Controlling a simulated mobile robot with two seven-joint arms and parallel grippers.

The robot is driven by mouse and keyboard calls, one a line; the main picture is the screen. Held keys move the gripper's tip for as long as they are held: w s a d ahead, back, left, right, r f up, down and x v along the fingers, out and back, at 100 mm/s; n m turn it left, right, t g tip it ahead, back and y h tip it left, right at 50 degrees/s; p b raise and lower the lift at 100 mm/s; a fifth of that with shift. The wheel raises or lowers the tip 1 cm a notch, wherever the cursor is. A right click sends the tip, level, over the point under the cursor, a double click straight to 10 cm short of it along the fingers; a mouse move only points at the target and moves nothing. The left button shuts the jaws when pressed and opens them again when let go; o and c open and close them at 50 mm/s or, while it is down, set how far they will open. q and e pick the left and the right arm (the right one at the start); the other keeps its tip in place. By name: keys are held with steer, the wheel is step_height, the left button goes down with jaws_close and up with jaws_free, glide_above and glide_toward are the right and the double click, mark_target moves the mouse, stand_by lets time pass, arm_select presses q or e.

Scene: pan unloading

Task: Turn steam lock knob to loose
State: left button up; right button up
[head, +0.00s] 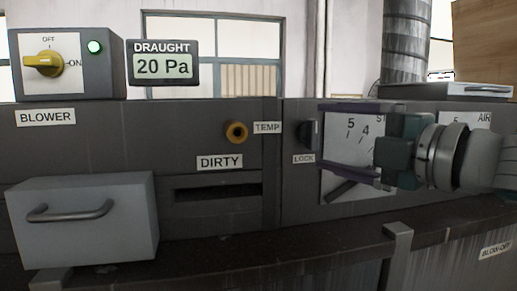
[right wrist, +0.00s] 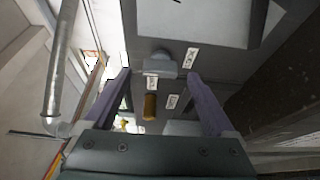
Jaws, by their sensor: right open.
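The steam lock knob (head: 308,135) is a small dark knob on the grey front panel, above the LOCK label (head: 303,159). In the right wrist view the knob (right wrist: 161,66) is grey and lies between the fingertip ends, beyond them. My right gripper (head: 320,138) points left along the panel, one purple finger above the other. It is open and empty, with its tips just right of the knob. The right wrist view shows the gripper (right wrist: 160,76) with both fingers apart and nothing between them. My left gripper is not in view.
A white dial plate (head: 345,150) is behind the right gripper's fingers. To the left are an orange-brown round fitting (head: 236,132), a grey drawer (head: 85,225), a blower box (head: 85,60) with a yellow switch, and a draught display (head: 163,65). A ledge runs below the panel.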

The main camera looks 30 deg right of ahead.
steer(key=s+d+b, duration=0.1)
steer(key=s+b, duration=0.1)
steer(key=s, duration=0.5)
steer(key=shift+s, duration=0.2)
steer(key=shift+d, duration=0.1)
steer(key=s+d+f+m+g+h+p, duration=0.1)
steer(key=s+f+m+g+h, duration=0.25)
steer(key=f+m, duration=0.4)
steer(key=s+d+f+m+g+h, duration=0.1)
steer(key=s+f+m+g+h, duration=0.25)
steer(key=f+m, duration=0.4)
steer(key=s+a+f+m+g+y, duration=0.1)
steer(key=s+a+f+g+y, duration=0.1)
steer(key=a, duration=0.5)
steer(key=s+a+f+m+g+y, duration=0.2)
steer(key=s+a+f+g, duration=0.3)
steer(key=s+a+f, duration=0.2)
steer(key=shift+s+p, duration=0.45)
steer(key=shift+s, duration=0.1)
